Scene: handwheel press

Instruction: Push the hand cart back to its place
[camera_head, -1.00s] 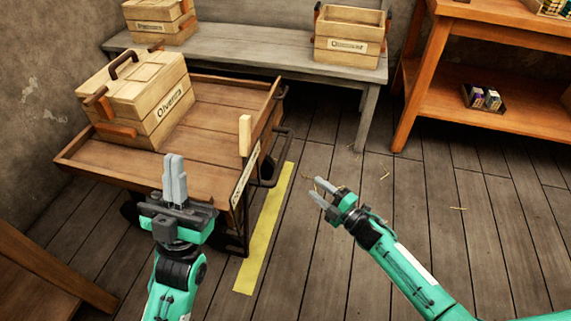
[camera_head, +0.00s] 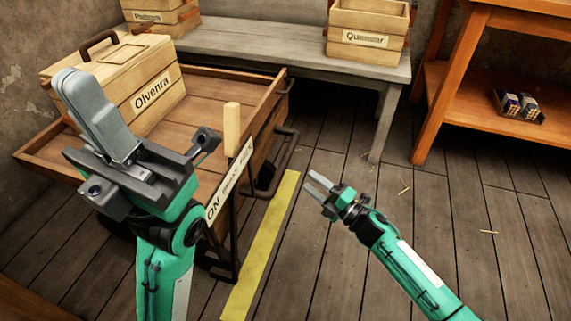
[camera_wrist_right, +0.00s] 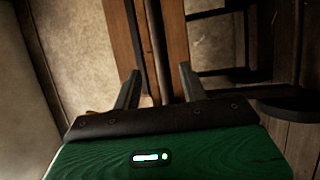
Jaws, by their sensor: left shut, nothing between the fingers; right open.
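The wooden hand cart (camera_head: 215,98) stands at the left in the head view. It has a dark metal bar handle (camera_head: 284,150) on its right end and a light wooden post (camera_head: 232,128) at its near right corner. A lidded crate labelled Olvenra (camera_head: 150,95) sits on it. My left gripper (camera_head: 88,105) is shut and empty, raised in front of the cart and hiding part of its near side. My right gripper (camera_head: 320,183) is open and empty, to the right of the handle and apart from it. The right wrist view shows its two spread fingers (camera_wrist_right: 158,88).
A yellow floor line (camera_head: 262,245) runs beside the cart's right end. A grey bench (camera_head: 250,45) with wooden boxes (camera_head: 367,30) stands behind. An orange shelf (camera_head: 480,85) stands at the right. The plank floor (camera_head: 450,230) at the right is mostly clear.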

